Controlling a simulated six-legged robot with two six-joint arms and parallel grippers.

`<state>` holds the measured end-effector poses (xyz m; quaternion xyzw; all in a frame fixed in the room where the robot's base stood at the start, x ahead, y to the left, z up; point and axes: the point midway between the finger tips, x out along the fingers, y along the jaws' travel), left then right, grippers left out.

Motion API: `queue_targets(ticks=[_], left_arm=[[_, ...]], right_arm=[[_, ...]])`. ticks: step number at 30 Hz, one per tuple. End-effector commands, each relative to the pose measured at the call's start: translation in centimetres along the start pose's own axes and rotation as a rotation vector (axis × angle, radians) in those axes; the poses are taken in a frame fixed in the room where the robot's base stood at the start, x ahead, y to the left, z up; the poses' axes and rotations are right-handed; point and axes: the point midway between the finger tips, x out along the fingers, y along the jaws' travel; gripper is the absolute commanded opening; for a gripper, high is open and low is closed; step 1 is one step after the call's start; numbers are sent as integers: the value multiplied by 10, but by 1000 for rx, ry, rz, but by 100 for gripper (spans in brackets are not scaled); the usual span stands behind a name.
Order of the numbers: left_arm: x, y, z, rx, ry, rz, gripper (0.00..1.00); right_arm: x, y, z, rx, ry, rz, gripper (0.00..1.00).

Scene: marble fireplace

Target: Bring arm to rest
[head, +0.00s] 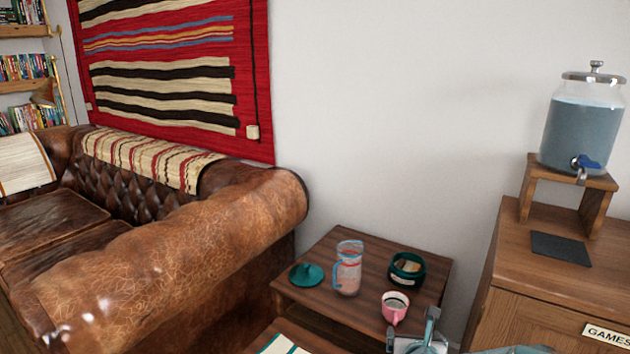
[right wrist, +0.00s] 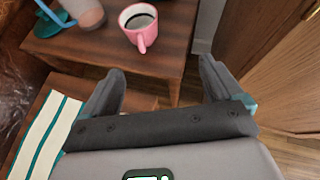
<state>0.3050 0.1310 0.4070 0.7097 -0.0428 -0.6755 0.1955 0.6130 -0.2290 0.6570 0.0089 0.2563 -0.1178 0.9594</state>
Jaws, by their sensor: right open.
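My right gripper (right wrist: 160,88) is open and empty in the right wrist view, its two fingers spread wide in front of the wooden side table. In the head view the right gripper (head: 410,335) shows at the bottom edge, just in front of the table's near right corner. A pink mug (right wrist: 140,24) with dark contents stands on the table beyond the fingers, apart from them. It also shows in the head view (head: 395,308). My left gripper is not seen in either view.
The side table (head: 325,262) also holds a glass pitcher (head: 348,270), a teal lid (head: 307,275) and a dark green bowl (head: 407,268). A brown leather sofa (head: 160,260) is at left. A wooden cabinet (head: 545,290) with a water dispenser (head: 582,130) is at right.

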Motion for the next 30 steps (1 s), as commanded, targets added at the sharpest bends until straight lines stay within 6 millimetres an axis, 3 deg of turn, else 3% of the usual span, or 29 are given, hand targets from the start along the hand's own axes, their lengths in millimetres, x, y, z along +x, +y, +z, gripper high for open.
queue_targets(ticks=[1,5,8,11,15,18,22,25,30], left_arm=[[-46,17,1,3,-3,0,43],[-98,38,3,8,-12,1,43],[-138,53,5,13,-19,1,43],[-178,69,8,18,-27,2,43],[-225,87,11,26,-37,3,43],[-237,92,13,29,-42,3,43],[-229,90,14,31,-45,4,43],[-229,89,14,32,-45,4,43],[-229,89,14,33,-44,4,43]], right_arm=[[-18,-6,16,-23,49,-1,94],[-41,-9,-6,-162,180,45,94],[-69,-8,-28,-377,286,132,94],[-108,-4,-55,-669,383,284,94],[-184,8,-99,-1207,425,651,94],[-231,16,-128,-1572,327,944,94],[-271,27,-162,-1991,46,1270,94],[-288,30,-168,-2234,-203,1420,94],[-295,32,-171,-2466,-479,1510,94]])
